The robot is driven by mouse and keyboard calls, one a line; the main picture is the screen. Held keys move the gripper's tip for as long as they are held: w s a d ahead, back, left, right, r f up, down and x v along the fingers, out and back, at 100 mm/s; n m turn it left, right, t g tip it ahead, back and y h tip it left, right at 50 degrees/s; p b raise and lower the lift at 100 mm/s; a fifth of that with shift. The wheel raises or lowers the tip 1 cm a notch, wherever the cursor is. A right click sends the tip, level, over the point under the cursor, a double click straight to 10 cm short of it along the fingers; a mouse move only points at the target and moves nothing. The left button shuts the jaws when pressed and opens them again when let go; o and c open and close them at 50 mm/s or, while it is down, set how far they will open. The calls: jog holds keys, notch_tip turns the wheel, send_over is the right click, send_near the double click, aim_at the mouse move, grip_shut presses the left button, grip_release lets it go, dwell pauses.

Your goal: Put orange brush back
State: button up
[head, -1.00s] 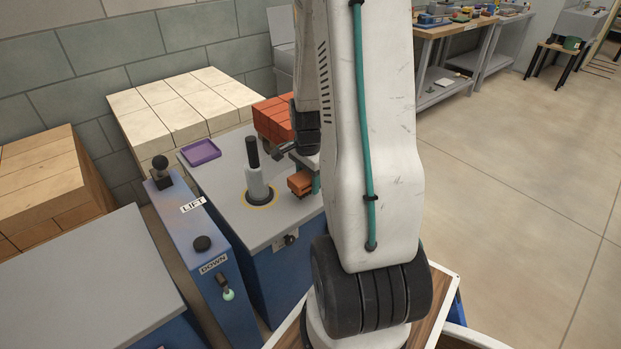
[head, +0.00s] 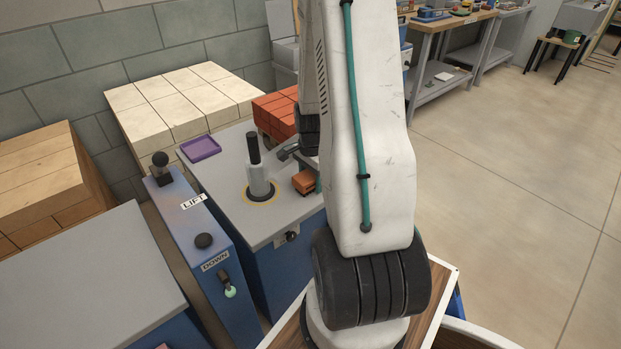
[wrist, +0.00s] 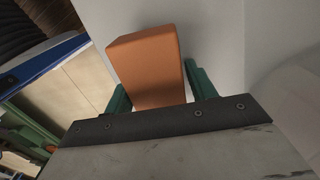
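The orange brush (head: 304,182) shows as a small orange block at the right side of the grey-topped blue cabinet (head: 225,215), partly hidden by my arm. In the wrist view the orange brush (wrist: 146,62) sits between the green fingers of my gripper (wrist: 160,90), one on each side, and appears held. Its bristles cannot be made out. In the head view my gripper is mostly hidden behind my arm, with a bit of green finger beside the brush. Whether the brush touches the cabinet top cannot be told.
An upright white post with a black grip (head: 258,172) stands on the cabinet top, left of the brush. A purple tray (head: 200,148) lies at the far left corner. Red bricks (head: 275,114) and pale bricks (head: 180,98) are stacked behind. A blue LIFT/DOWN panel (head: 205,235) stands left.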

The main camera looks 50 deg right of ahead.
jog(key=shift+o, duration=0.9)
notch_tip(320, 180, up, 12)
jog(key=shift+f, duration=0.1)
jog(key=w+a+r+n, duration=0.1)
jog(key=a+r+n, duration=0.4)
jog(key=a+r, duration=0.35)
jog(key=s+a+r+n, duration=0.5)
jog(key=s+a+n, duration=0.2)
jog(key=a, duration=0.4)
jog(key=s+a+r+n+t, duration=0.1)
jog(key=s+a+r+n, duration=0.4)
jog(key=a+n, duration=0.3)
jog(key=s+a, duration=0.1)
jog(key=a, duration=0.2)
jog(key=shift+s+n, duration=0.35)
jog(key=shift+n, duration=0.05)
